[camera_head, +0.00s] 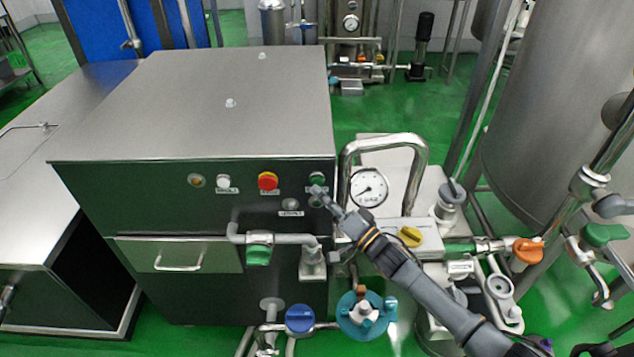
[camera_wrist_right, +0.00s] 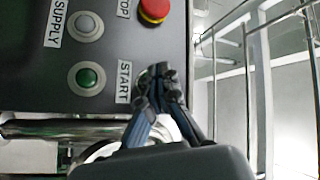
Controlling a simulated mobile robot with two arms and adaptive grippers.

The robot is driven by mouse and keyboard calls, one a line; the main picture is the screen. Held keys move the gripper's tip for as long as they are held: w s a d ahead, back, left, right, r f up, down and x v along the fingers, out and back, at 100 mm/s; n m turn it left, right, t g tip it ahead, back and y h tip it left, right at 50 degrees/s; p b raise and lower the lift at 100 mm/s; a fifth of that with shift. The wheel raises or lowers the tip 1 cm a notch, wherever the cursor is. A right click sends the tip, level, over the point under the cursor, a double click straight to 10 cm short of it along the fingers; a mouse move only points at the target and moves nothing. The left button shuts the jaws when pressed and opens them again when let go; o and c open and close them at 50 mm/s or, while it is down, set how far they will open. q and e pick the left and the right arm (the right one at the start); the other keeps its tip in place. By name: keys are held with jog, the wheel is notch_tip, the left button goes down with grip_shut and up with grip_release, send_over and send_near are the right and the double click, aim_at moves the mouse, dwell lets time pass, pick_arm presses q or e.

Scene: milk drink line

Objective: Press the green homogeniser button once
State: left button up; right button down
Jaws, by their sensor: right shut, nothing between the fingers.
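The green button (camera_head: 317,179) is at the right end of the top row on the front panel of the steel homogeniser cabinet (camera_head: 200,105). My right gripper (camera_head: 318,191) is shut and empty, its tips just below and in front of that button in the head view. In the right wrist view, the closed fingertips (camera_wrist_right: 158,72) lie beside the START label (camera_wrist_right: 124,82) and hide the panel there. A green round fitting (camera_wrist_right: 87,78) shows on the other side of that label. My left gripper is not in view.
A pressure gauge (camera_head: 369,188) and a bent steel pipe (camera_head: 385,142) stand close to the right. Valves and pipes lie below.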

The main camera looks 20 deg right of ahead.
jog(key=shift+w, duration=0.15)
dwell(0.3)
jog(key=shift+w+d, duration=0.1)
jog(key=shift+w, duration=0.2)
jog(key=shift+w+d+b, duration=0.15)
jog(key=shift+w+b, duration=0.2)
jog(key=shift+w, duration=0.05)
dwell(0.6)
jog(key=shift+s+r, duration=0.1)
jog(key=shift+s+a+p, duration=0.25)
jog(key=shift+s+p, duration=0.35)
jog(key=shift+s, duration=0.15)
jog(key=s+p, duration=0.1)
jog(key=s, duration=0.1)
jog(key=s+a+p, duration=0.1)
jog(key=s+p, duration=0.1)
jog(key=shift+s+a, duration=0.2)
jog(key=shift+s, duration=0.2)
